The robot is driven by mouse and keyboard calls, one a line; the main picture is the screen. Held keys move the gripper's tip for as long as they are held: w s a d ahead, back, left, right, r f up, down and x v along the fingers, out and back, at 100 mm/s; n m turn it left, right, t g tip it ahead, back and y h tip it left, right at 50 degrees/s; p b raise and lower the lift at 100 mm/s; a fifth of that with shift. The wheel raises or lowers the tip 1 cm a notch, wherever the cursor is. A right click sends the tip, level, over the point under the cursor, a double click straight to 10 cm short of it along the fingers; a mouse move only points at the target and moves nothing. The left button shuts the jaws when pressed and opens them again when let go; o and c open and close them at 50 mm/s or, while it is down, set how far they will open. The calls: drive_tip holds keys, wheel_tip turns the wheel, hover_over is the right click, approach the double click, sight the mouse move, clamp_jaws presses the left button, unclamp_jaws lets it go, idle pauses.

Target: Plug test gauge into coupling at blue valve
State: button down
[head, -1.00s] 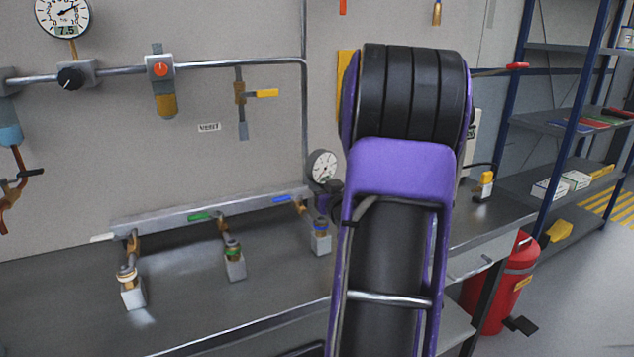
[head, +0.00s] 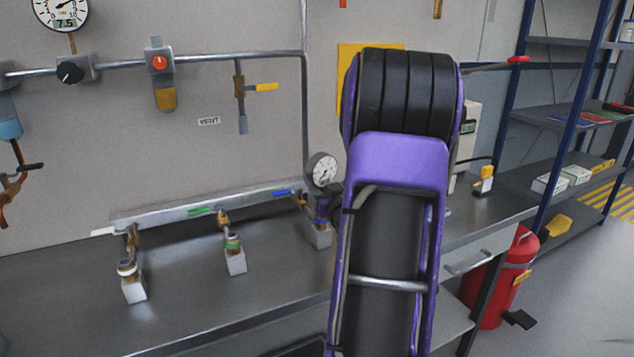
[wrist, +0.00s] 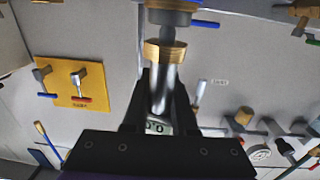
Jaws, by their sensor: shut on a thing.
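The test gauge (head: 322,170), with a round white dial, stands above the coupling (head: 320,238) at the blue valve (head: 288,192) in the head view. My gripper (head: 328,208) is shut on the gauge just below the dial, partly hidden behind my arm. In the wrist view, the jaws (wrist: 158,108) hold the gauge's silver body (wrist: 161,90), which has a brass collar. A dark stem beyond the collar lines up with the grey coupling (wrist: 170,14). The blue handle (wrist: 205,23) is beside it. I cannot tell whether the stem is inside the coupling.
Similar couplings stand at the green valve (head: 235,258) and the white valve (head: 132,285) to the left. A manifold rail (head: 160,216) runs behind them. The bench front (head: 200,310) is clear. A yellow panel (wrist: 72,85) with levers shows in the wrist view.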

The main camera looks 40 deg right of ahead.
drive_tip(key=shift+f, duration=0.55)
drive_tip(key=c, duration=0.6)
unclamp_jaws()
drive_tip(key=shift+c, duration=0.2)
